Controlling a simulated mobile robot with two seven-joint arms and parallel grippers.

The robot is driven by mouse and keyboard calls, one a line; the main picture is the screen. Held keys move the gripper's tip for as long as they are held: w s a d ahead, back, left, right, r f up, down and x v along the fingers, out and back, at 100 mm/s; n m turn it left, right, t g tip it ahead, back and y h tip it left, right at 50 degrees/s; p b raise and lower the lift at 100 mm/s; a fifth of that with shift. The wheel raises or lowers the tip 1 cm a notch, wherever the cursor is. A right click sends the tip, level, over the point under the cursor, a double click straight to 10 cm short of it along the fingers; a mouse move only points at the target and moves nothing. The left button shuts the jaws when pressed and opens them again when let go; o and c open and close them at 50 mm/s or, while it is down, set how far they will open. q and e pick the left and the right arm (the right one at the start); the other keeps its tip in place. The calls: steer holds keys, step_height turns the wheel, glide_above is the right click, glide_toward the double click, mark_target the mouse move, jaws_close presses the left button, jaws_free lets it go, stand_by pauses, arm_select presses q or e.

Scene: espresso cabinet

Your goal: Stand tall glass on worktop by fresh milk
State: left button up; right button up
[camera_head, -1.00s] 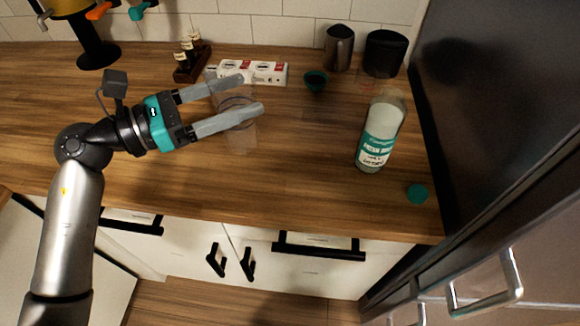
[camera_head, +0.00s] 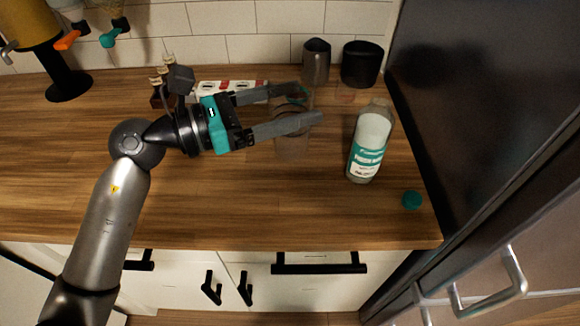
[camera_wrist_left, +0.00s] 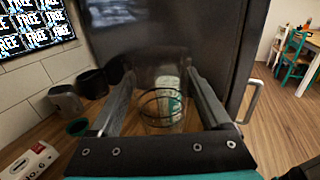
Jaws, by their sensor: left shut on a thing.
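The fresh milk bottle (camera_head: 370,145), with a teal and white label, stands upright on the right part of the wooden worktop (camera_head: 200,205). My left gripper (camera_head: 312,104) is shut on the tall glass (camera_head: 294,142), a clear, faint vessel, to the left of the milk. The glass also shows between the fingers in the left wrist view (camera_wrist_left: 160,112), with the milk label (camera_wrist_left: 172,84) behind it. I cannot tell whether the glass base touches the worktop. My right gripper is not in view.
A teal cap (camera_head: 412,200) lies near the front right edge. A steel jug (camera_head: 316,62) and a black container (camera_head: 361,65) stand at the back. A white and red box (camera_head: 232,87) and small bottles (camera_head: 160,90) are behind my arm.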

arm_select(q)
step_height(320, 180, down, 12)
steer(key=b, duration=0.2)
steer(key=shift+f+b, duration=0.15)
steer(key=shift+b, duration=0.15)
steer(key=shift+f, duration=0.2)
steer(key=o, duration=1.5)
steer(key=shift+r, duration=0.15)
steer(key=b+v, duration=0.1)
steer(key=v, duration=1.1)
